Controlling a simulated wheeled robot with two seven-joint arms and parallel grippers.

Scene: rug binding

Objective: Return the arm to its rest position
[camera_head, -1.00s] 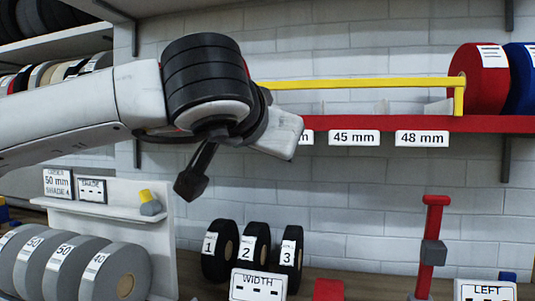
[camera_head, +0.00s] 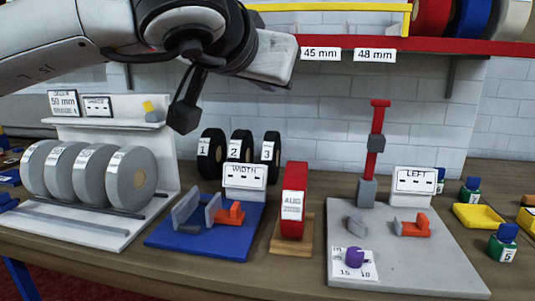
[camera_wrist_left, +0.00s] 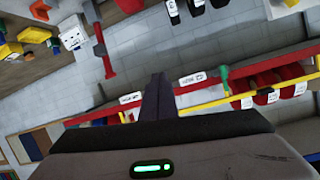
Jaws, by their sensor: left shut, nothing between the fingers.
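My left arm (camera_head: 60,45) reaches in from the upper left of the head view, white with dark joints. Its gripper (camera_head: 184,117) hangs above the bench in front of the grey brick wall, empty and touching nothing. In the left wrist view the dark fingers (camera_wrist_left: 158,82) are together with nothing between them. My right gripper is not in view.
Below stand grey rolls (camera_head: 85,172) on a white rack, a blue fixture (camera_head: 195,235), a red roll (camera_head: 292,205) and a grey fixture board (camera_head: 420,265) with a red post (camera_head: 376,140). A red shelf (camera_head: 440,45) with a yellow bar (camera_head: 330,7) crosses the wall.

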